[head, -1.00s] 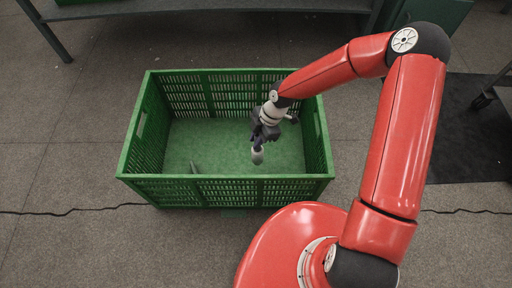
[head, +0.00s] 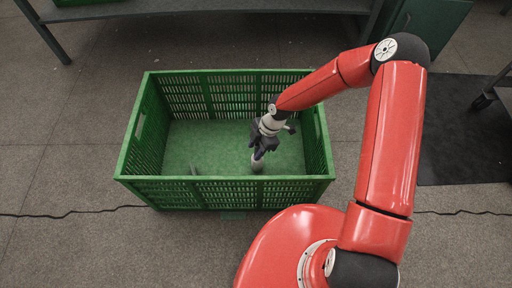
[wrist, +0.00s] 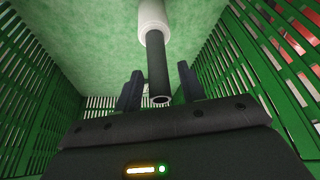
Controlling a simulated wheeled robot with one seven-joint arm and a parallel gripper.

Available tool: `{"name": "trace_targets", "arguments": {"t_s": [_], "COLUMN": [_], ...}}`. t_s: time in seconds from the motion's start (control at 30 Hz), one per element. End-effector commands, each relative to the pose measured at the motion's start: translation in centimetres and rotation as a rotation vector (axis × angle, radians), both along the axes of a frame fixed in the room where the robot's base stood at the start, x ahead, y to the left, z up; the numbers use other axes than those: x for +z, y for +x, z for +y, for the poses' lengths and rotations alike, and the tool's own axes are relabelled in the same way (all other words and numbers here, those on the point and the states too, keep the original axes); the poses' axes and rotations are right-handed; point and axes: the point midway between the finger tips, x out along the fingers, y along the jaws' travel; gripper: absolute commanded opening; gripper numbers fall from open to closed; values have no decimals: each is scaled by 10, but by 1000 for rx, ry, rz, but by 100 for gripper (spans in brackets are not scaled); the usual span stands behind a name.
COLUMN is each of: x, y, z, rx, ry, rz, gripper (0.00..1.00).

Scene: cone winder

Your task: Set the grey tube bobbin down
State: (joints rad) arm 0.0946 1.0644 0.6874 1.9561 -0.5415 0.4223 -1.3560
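The grey tube bobbin (wrist: 158,70) is a dark grey tube with a pale, wider far end. In the wrist view its near end points at me, between the two fingers of my gripper (wrist: 160,88). A narrow gap shows on each side of the tube, so the fingers look open around it. In the head view my gripper (head: 263,150) is down inside the green crate (head: 225,193). The pale end of the bobbin (head: 257,165) shows below the fingers, low at the crate floor. The contact with the floor is not clear.
The crate has slatted walls on all sides, close to my gripper at the right. A small greyish thing (head: 194,169) lies by the crate's near wall. The left part of the crate floor is clear. A bench (head: 210,10) stands behind.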

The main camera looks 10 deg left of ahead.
Motion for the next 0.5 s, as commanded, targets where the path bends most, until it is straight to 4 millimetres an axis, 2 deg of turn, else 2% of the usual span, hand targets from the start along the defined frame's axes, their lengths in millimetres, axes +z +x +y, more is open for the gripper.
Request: {"name": "trace_targets", "arguments": {"t_s": [0.33,0.5], "x": [5,27], "y": [0,7], "z": [0,-8], "rx": [0,-3], "ry": [1,0], "rz": [-1,-2], "gripper": [41,41]}}
